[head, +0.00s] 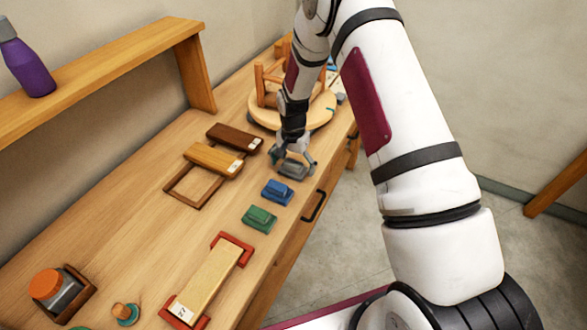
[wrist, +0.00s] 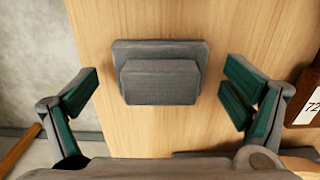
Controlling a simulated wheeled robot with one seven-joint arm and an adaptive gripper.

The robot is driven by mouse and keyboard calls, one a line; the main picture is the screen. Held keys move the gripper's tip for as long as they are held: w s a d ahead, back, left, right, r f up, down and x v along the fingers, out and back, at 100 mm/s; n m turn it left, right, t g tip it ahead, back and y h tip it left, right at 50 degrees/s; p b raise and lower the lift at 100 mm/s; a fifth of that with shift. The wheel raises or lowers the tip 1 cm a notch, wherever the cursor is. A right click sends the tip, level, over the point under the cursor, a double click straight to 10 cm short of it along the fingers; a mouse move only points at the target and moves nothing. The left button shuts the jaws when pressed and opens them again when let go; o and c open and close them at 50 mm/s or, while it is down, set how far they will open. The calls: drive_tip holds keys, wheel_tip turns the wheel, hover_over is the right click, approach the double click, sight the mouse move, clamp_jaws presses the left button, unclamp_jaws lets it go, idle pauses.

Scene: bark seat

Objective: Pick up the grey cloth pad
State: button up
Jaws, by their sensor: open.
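The grey cloth pad (head: 291,169) lies on the wooden bench near its front edge, at the head of a row with a blue pad and a green pad. In the wrist view the grey pad (wrist: 160,80) is a dark grey slab with a smaller raised block on top. My gripper (head: 294,160) is right above it, pointing down.
The blue pad (head: 277,191) and green pad (head: 259,217) sit nearby on the bench (head: 115,230). Wooden blocks (head: 213,159) lie to the left. A round wooden piece with posts (head: 300,115) stands behind. A drawer handle (head: 314,205) juts from the bench front.

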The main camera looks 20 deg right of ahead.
sight(294, 164)
drive_tip(key=shift+c, duration=0.5)
drive_tip(key=c, duration=1.2)
drive_tip(key=shift+r, duration=0.5)
drive_tip(key=r, duration=0.1)
drive_tip(key=r+b, duration=0.1)
drive_tip(key=shift+s+r, duration=0.35)
drive_tip(key=shift+s, duration=0.05)
drive_tip(key=s, duration=0.5)
drive_tip(key=s+d+r, duration=0.1)
drive_tip(key=s, duration=0.4)
drive_tip(key=s+d, duration=0.1)
drive_tip(key=s, duration=0.4)
drive_tip(key=shift+d+r, duration=0.1)
drive_tip(key=shift+r, duration=0.1)
